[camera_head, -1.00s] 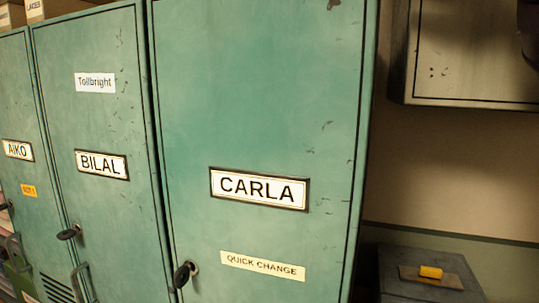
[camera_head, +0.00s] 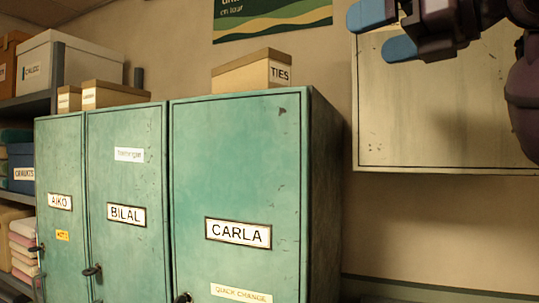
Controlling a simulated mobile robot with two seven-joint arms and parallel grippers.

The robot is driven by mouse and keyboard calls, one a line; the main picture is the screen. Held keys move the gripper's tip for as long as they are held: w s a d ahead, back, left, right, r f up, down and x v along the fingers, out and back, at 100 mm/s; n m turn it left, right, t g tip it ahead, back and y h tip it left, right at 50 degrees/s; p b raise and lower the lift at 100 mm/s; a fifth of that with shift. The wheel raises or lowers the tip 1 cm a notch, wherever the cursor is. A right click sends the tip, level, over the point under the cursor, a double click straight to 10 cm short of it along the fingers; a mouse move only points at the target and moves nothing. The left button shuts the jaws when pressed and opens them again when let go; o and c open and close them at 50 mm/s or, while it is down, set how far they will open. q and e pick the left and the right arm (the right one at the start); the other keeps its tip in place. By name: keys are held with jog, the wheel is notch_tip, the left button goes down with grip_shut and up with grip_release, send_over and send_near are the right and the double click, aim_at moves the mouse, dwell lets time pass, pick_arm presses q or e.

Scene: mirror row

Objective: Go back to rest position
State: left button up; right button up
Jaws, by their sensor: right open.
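My right gripper (camera_head: 378,32) shows at the top right of the head view, with blue fingertips spread apart and nothing between them. It is in front of the pale wall cabinet (camera_head: 430,125), to the right of the green lockers. My left gripper is out of the picture. The locker doors labelled AIKO (camera_head: 60,225), BILAL (camera_head: 125,250) and CARLA (camera_head: 238,160) all look shut. The lower parts of the doors are cut off by the bottom edge.
A box labelled TIES (camera_head: 245,76) and smaller boxes (camera_head: 115,94) sit on top of the lockers. A shelf with boxes and folded cloth (camera_head: 22,250) stands at the left. A green poster (camera_head: 270,18) hangs on the wall. The wall below the cabinet (camera_head: 430,235) is bare.

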jog(key=w+d+f+m+h, duration=0.15)
jog(key=w+f+m, duration=0.25)
jog(key=f, duration=0.5)
jog(key=w+f+m+h, duration=0.2)
jog(key=w+f+m, duration=0.2)
jog(key=f, duration=0.5)
jog(key=w+d+f+m+h, duration=0.1)
jog(key=w+f+m, duration=0.35)
jog(key=f, duration=0.45)
jog(key=s+d+f+m+g+h, duration=0.15)
jog(key=s+f+m, duration=0.35)
jog(key=f, duration=0.7)
jog(key=s+d+f+m+g+h, duration=0.1)
jog(key=s+d+f+m+h, duration=0.15)
jog(key=f+m, duration=0.65)
jog(key=s+d+f+m+g+h, duration=0.2)
jog(key=s+f+m, duration=0.25)
jog(key=f, duration=0.95)
jog(key=s+d+f+m+g+h, duration=0.1)
jog(key=s+d+f+m+g, duration=0.1)
jog(key=s+f+m, duration=0.7)
jog(key=s+d+f+m+g+h, duration=0.2)
jog(key=s+f+m+g, duration=0.15)
jog(key=s, duration=0.85)
jog(key=w+f+t, duration=0.7)
jog(key=f+t, duration=0.1)
jog(key=f, duration=0.3)
jog(key=shift+n+t+y, duration=0.4)
jog(key=shift+n+y, duration=0.05)
